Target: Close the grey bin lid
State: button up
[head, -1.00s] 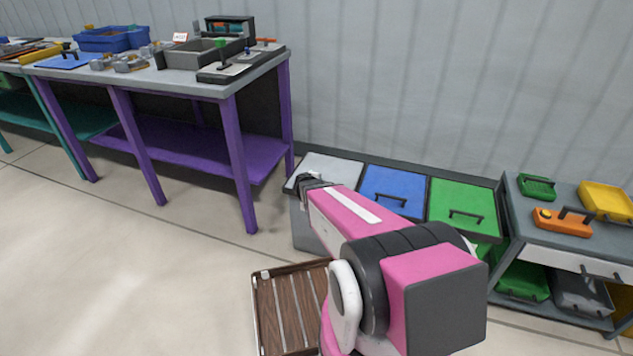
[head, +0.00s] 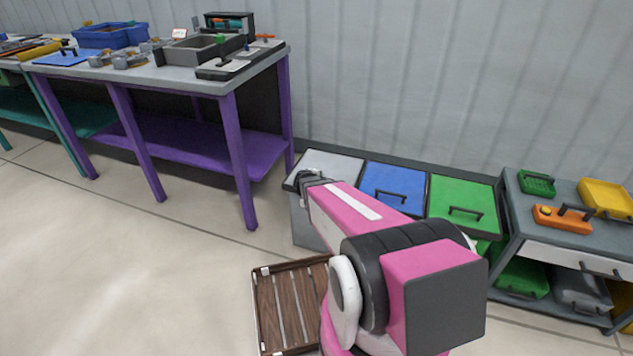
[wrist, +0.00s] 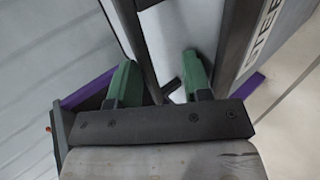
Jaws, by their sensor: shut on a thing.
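The grey bin lid (head: 333,165) is at the left end of a row of bins against the wall. In the head view it looks nearly flat, in line with the blue and green lids, though my arm covers part of it. My gripper (head: 308,182) is at its front left part, seen mostly from behind. In the wrist view my gripper's green fingers (wrist: 160,82) are at the light grey lid panel (wrist: 164,38), beside a dark bar. They are shut on the lid's handle, which is mostly hidden. The grey bin body (head: 306,224) shows below.
The blue lid (head: 392,187) and green lid (head: 462,203) lie flat to the right. A wooden slatted pallet (head: 290,306) is on the floor in front. A purple-legged bench (head: 238,165) stands left, a grey cart (head: 560,240) right. Floor at left is clear.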

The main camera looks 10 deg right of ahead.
jog(key=shift+w+f, duration=0.3)
jog(key=shift+f, duration=0.25)
jog(key=v, duration=1.1)
jog(key=shift+s+r, duration=0.2)
jog(key=shift+r, duration=0.25)
jog(key=s+a+r+m+g+y, duration=0.1)
jog(key=s+r+m+g+y, duration=0.2)
jog(key=s+m+g+y, duration=0.3)
jog(key=shift+s+a+r+m+g, duration=0.15)
jog(key=shift+s+a+m+g, duration=0.25)
jog(key=shift+s+m+g, duration=1.95)
jog(key=s+t, duration=0.1)
jog(key=s, duration=0.1)
jog(key=shift+s+m+t, duration=0.25)
jog(key=shift+s+t, duration=0.05)
jog(key=shift+t, duration=0.05)
